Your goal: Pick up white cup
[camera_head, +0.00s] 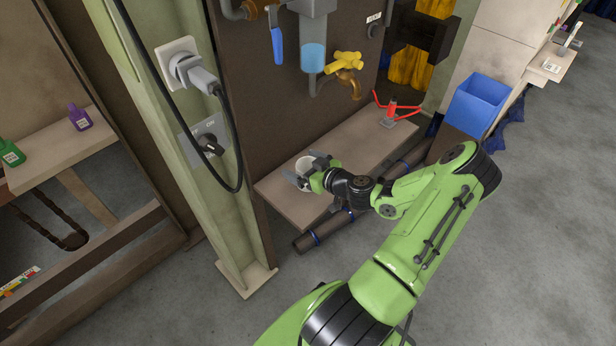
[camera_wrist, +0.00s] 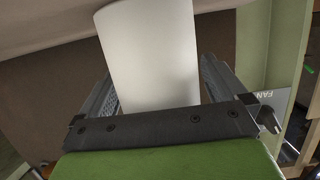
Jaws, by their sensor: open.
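The white cup (camera_head: 304,165) stands on a low wooden shelf (camera_head: 374,144), partly hidden by my gripper in the head view. In the wrist view the white cup (camera_wrist: 150,55) fills the middle, its surface plain and pale. My gripper (camera_head: 304,178) is at the cup, with its fingers open on either side of it. In the wrist view the two fingers of my gripper (camera_wrist: 158,85) flank the cup, and a gap to the right finger seems to show. Whether the left finger touches the cup is hard to tell.
A red-handled item (camera_head: 392,110) stands at the shelf's far end, near a blue bin (camera_head: 478,104). A yellow tap (camera_head: 345,70) and a blue-handled valve (camera_head: 277,45) hang above. A green post (camera_head: 190,130) with a plug and black cable stands left of the shelf.

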